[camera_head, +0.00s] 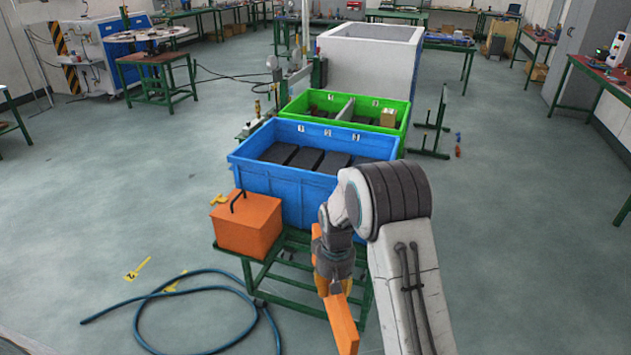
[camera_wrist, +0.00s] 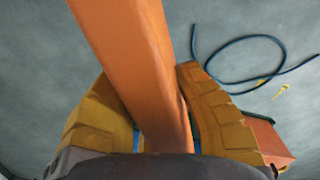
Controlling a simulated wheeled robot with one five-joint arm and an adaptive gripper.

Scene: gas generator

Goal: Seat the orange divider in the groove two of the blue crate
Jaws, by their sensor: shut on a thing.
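The orange divider (camera_head: 342,322) is a long flat bar in my gripper (camera_head: 331,280), in front of the blue crate (camera_head: 290,190) and outside it. In the wrist view the divider (camera_wrist: 135,60) passes between the two yellow-brown fingers, which are shut on it. My arm hides the divider's middle and part of the crate's right side. The crate is open on top and holds several dark blocks with gaps between them. Small white number labels (camera_head: 328,133) sit on its far inner wall; the grooves themselves are too small to make out.
An orange box with a dark handle (camera_head: 247,228) stands left of the crate's front on a green stand (camera_head: 290,285). A green crate (camera_head: 345,101) lies behind the blue one. A blue hose (camera_head: 190,290) and yellow markers lie on the floor. The left floor is mostly clear.

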